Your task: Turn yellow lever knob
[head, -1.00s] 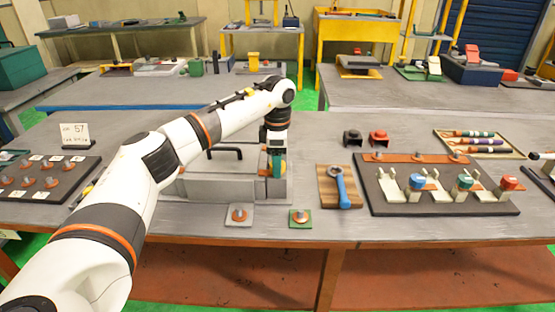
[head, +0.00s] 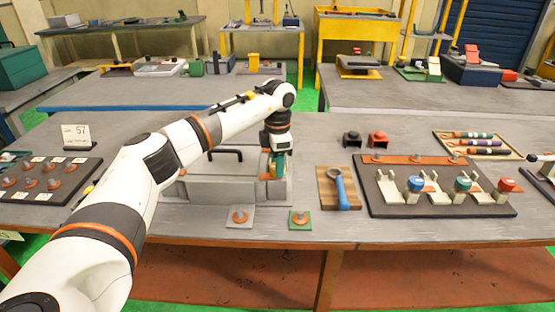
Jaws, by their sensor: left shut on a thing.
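My left arm reaches in from the left, and its gripper (head: 277,172) points down at the right part of a grey box-like machine (head: 222,190) on the table. A small bit of yellow, the lever knob (head: 271,170), shows between the gripper's fingers. The gripper is shut on the knob. Fingers and wrist hide most of the knob and its lever. My right gripper is not clearly visible; only a small pale and dark piece shows at the right edge.
A blue-handled ring tool (head: 341,188) lies on a wooden board right of the machine. A dark board (head: 435,205) with blue, green and red-topped clamps is farther right. Two small plates (head: 240,217) with orange knobs lie in front. A dark tray (head: 45,185) is at the left.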

